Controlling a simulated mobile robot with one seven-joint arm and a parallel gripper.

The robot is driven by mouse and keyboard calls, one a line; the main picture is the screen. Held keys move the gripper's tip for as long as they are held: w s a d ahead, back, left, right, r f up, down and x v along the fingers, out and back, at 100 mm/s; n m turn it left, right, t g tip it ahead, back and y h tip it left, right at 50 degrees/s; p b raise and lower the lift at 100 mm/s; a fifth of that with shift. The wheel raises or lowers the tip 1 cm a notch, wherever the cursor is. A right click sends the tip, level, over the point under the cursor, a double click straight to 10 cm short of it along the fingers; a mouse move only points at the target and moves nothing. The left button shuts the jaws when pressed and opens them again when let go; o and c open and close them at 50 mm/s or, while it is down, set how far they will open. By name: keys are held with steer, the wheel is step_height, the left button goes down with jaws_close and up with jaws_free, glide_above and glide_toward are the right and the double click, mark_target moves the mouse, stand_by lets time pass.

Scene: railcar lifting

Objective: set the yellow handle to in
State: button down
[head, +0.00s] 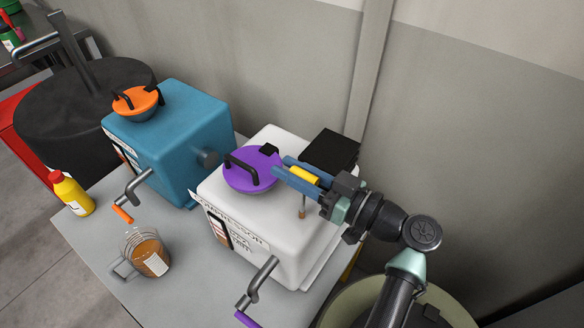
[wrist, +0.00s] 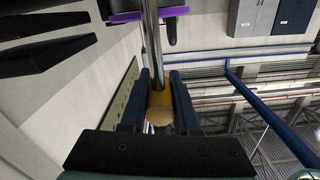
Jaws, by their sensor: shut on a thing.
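The yellow handle (head: 304,175) is a short cylinder at the white compressor box (head: 286,215), near the purple lid (head: 251,169). My gripper (head: 297,176) comes from the right and is shut on the yellow handle, with a blue finger on each side. In the wrist view the yellow handle (wrist: 160,108) sits between the two dark blue fingers (wrist: 163,100), at the end of a metal rod (wrist: 152,45). The in and out marks of the handle are not readable.
A blue box (head: 170,145) with an orange lid (head: 137,101) stands left. A glass jug (head: 146,254) with brown liquid and a yellow bottle (head: 72,194) stand on the grey table (head: 95,235). A black box (head: 331,150) is behind my gripper. The wall is close behind.

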stand_by(0.4)
step_height(320, 180, down, 10)
steer(key=b, duration=1)
steer(key=shift+r+b, duration=0.2)
steer(key=shift+b, duration=0.15)
steer(key=c, duration=0.7)
jaws_free()
steer(key=shift+o, duration=0.2)
steer(key=b+v, duration=0.1)
steer(key=v, duration=1.2)
steer(key=shift+s+d, duration=0.1)
